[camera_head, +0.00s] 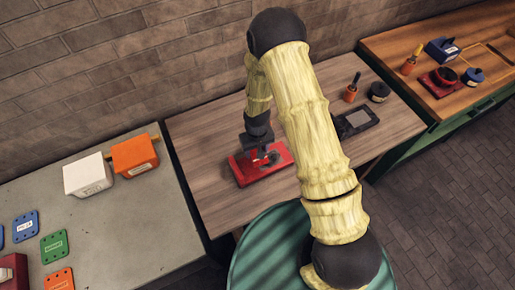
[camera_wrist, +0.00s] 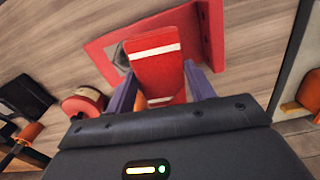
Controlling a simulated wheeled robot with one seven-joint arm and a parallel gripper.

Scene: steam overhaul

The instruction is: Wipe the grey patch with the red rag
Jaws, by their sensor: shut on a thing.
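My gripper (camera_wrist: 161,82) is shut on the red rag (camera_wrist: 158,66), a red block-like pad with white stripes, held between two purple fingers. A red plate (camera_wrist: 210,35) lies on the wooden table behind the rag in the wrist view. The grey patch (camera_wrist: 121,56) shows on this plate just left of the rag, partly hidden by it. In the head view my gripper (camera_head: 263,150) points down over the red plate (camera_head: 246,172). I cannot tell whether the rag touches the plate.
A red round piece (camera_wrist: 84,103) stands left of my gripper in the wrist view. A dark box (camera_head: 356,120), an orange-handled tool (camera_head: 351,88) and a dark round pot (camera_head: 378,91) stand right of my arm. White (camera_head: 88,175) and orange (camera_head: 134,155) boxes stand on the left bench.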

